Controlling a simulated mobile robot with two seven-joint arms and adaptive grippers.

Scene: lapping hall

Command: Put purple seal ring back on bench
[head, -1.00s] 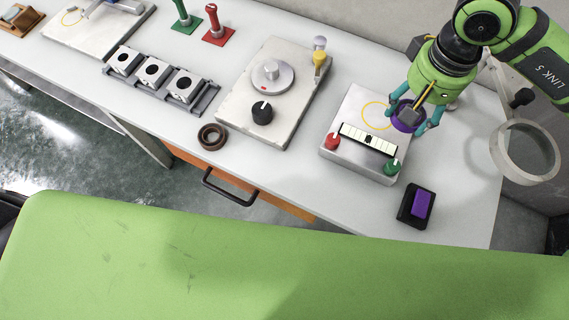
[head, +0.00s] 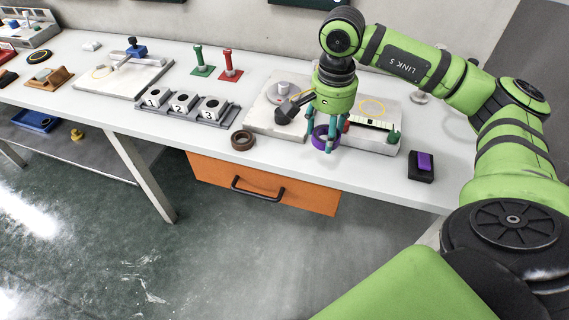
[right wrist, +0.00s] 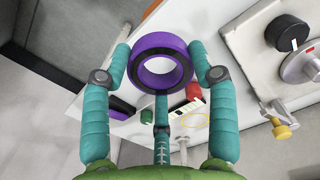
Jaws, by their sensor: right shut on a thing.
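The purple seal ring (head: 320,138) is in my right gripper (head: 325,140), whose teal fingers are closed around it. In the right wrist view the ring (right wrist: 162,42) sits between the fingertips, its hole facing the camera. The gripper holds it near the front edge of the white bench (head: 310,167), between the two grey instruments; whether the ring touches anything below cannot be told. A brown ring (head: 242,140) lies on the bench to the left. My left gripper is not in view.
A plate with a dial (head: 262,120) stands left of the gripper. A box with a strip scale (head: 388,140) stands to the right, and a black block with a purple top (head: 421,166) lies beyond it. A numbered block rack (head: 184,108) stands farther left.

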